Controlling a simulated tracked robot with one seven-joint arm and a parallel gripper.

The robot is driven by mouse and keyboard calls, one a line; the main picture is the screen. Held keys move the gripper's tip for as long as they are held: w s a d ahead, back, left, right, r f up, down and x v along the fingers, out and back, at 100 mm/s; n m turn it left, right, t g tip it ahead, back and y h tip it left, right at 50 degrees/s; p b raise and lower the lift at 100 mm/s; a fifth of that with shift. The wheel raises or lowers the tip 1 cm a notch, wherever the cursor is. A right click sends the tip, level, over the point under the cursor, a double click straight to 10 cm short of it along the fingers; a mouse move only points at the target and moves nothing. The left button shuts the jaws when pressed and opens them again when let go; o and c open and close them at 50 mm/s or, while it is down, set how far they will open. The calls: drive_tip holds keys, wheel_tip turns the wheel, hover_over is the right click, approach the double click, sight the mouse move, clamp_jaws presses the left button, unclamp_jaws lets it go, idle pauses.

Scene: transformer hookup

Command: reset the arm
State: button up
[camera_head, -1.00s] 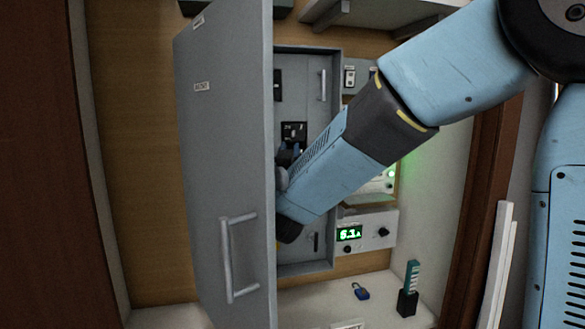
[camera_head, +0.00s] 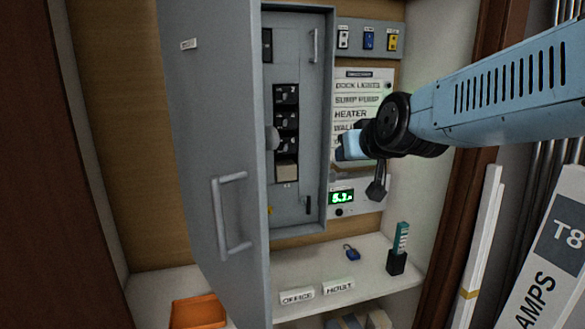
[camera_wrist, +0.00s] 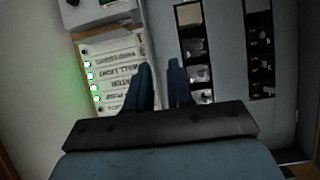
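My gripper shows in the wrist view (camera_wrist: 160,68) with its two dark blue fingers apart and nothing between them. In the head view my arm reaches in from the right, and its wrist end is in front of the labelled circuit list (camera_head: 362,95). The finger tips are hard to make out there. The gripper is apart from the grey breaker panel (camera_head: 298,205), whose breakers (camera_head: 287,118) show in a column. The grey cabinet door (camera_head: 215,130) stands open on the left.
A blue padlock (camera_head: 351,253), a dark holder (camera_head: 396,263) with a teal item, and OFFICE (camera_head: 297,296) and HOUT-like (camera_head: 339,287) labels lie on the white shelf. An orange tray (camera_head: 198,312) is lower left.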

drive_tip(key=s+d+f+m+g+h, duration=0.1)
drive_tip(key=s+d+f+g, duration=0.2)
drive_tip(key=s+d, duration=0.3)
drive_tip(key=s+d+f+m+g+h, duration=0.1)
drive_tip(key=s+d, duration=0.4)
drive_tip(key=s, duration=0.6)
wheel_tip(320, 180, down, 3)
drive_tip(key=shift+d+r+m+g+h, duration=0.1)
drive_tip(key=shift+d+m+g+h, duration=0.4)
drive_tip(key=shift+g, duration=0.7)
drive_tip(key=shift+a, duration=0.15)
drive_tip(key=shift+c, duration=0.3)
